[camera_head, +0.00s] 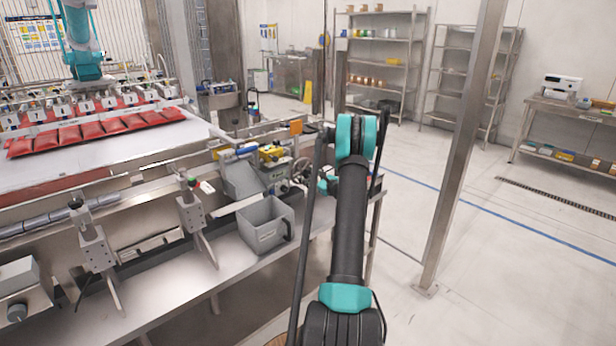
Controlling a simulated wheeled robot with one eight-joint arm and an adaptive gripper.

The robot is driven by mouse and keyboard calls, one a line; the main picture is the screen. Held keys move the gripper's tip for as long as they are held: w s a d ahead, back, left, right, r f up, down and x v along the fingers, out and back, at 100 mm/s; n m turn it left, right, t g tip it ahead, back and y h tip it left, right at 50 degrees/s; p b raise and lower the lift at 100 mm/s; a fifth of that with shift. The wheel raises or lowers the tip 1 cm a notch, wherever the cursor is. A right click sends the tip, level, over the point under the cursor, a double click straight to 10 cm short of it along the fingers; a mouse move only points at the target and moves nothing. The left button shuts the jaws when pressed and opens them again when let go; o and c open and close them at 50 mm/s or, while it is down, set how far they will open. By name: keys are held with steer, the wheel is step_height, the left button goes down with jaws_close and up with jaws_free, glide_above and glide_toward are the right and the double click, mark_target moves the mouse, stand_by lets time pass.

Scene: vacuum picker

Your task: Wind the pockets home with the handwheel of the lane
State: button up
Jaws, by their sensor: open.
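A handwheel (302,168) with a pale round rim shows at the right end of the lane's steel frame, just left of my arm. The end of my arm reaches down beside it, and my gripper (309,184) is small and partly hidden at the wheel. It is open; whether it touches the rim I cannot tell. A row of red pouches (92,131) lies on the pale lane bed (95,160) at the left, below a row of metal picker heads (85,103). I cannot make out which parts are the pockets.
Grey bins (264,224) stand on the steel bench left of my arm. Metal brackets (190,213) rise from the bench front. A steel post (463,150) stands right of my arm. Shelves (378,65) line the back wall. Floor on the right is clear.

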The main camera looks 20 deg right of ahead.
steer(key=c, duration=1.2)
steer(key=shift+o, duration=0.2)
steer(key=shift+n, duration=0.3)
